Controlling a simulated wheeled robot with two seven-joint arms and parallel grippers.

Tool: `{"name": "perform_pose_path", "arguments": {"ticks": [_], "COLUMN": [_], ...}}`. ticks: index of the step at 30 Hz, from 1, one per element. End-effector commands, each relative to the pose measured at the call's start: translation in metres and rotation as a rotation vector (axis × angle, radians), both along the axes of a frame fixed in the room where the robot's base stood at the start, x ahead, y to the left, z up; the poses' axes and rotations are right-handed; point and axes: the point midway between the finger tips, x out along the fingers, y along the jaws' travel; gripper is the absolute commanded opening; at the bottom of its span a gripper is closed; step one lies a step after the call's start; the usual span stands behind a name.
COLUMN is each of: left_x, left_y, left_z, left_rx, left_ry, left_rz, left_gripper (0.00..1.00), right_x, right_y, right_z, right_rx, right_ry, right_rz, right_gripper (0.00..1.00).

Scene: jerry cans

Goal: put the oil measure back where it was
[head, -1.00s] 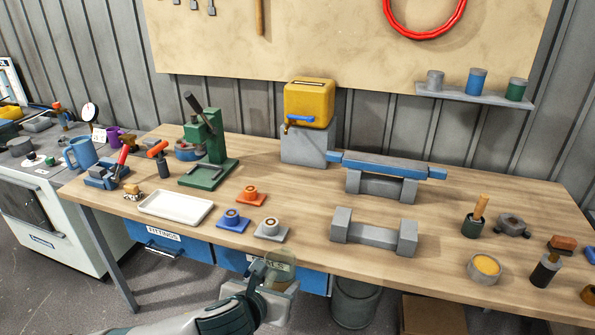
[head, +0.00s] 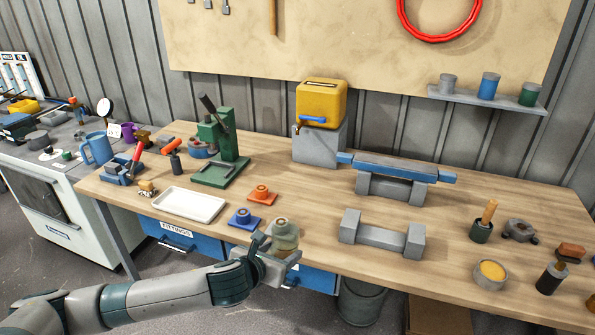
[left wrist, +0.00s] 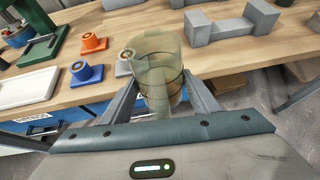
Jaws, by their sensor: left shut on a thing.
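The oil measure is a see-through, yellowish-green cup (head: 285,234). My left gripper (head: 279,247) is shut on it and holds it at the table's front edge. In the left wrist view the measure (left wrist: 160,75) stands between the two fingers, roughly upright. A grey square base (left wrist: 123,66) shows partly behind its left side; in the head view the measure covers it. A blue base (head: 244,218) and an orange base (head: 262,195), each with a round raised collar, sit to the left and behind. I cannot tell how high the measure is above the table. My right gripper is not in view.
A white tray (head: 188,205) lies left of the bases. A grey cradle block (head: 381,235) stands to the right. A green press (head: 221,158) and a yellow can on a grey block (head: 319,146) stand further back. The wood between bases and cradle is clear.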

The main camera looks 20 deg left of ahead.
Motion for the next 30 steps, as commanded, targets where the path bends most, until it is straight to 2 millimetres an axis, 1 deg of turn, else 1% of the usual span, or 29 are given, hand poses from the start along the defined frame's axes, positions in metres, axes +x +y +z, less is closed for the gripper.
{"name": "perform_pose_path", "arguments": {"ticks": [1, 3, 8, 11, 15, 18, 21, 24, 30], "left_x": [0.010, 0.020, 0.035, 0.039, 0.037, 0.034, 0.032, 0.032, 0.031], "left_y": [0.015, 0.030, 0.065, 0.088, 0.117, 0.131, 0.141, 0.145, 0.146], "left_z": [0.004, 0.001, -0.006, -0.010, -0.018, -0.022, -0.024, -0.024, -0.024], "left_rx": [0.009, 0.008, 0.001, -0.004, -0.014, -0.023, -0.028, -0.031, -0.030], "left_ry": [-0.010, -0.024, -0.053, -0.072, -0.091, -0.102, -0.111, -0.116, -0.118], "left_rz": [-0.014, -0.046, -0.127, -0.179, -0.244, -0.279, -0.300, -0.312, -0.317], "left_gripper": [0.24, 0.24, 0.24, 0.24, 0.24, 0.24, 0.24, 0.24, 0.24], "right_x": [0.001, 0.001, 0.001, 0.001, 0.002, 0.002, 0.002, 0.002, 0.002], "right_y": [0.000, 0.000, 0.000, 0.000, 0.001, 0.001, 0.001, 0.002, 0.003], "right_z": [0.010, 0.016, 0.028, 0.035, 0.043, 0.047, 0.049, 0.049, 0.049], "right_rx": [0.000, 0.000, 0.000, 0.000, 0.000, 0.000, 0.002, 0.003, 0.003], "right_ry": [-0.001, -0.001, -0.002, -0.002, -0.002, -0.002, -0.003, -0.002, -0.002], "right_rz": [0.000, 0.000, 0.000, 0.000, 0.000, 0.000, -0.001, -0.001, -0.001], "right_gripper": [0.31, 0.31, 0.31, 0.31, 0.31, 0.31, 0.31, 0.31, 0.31]}}
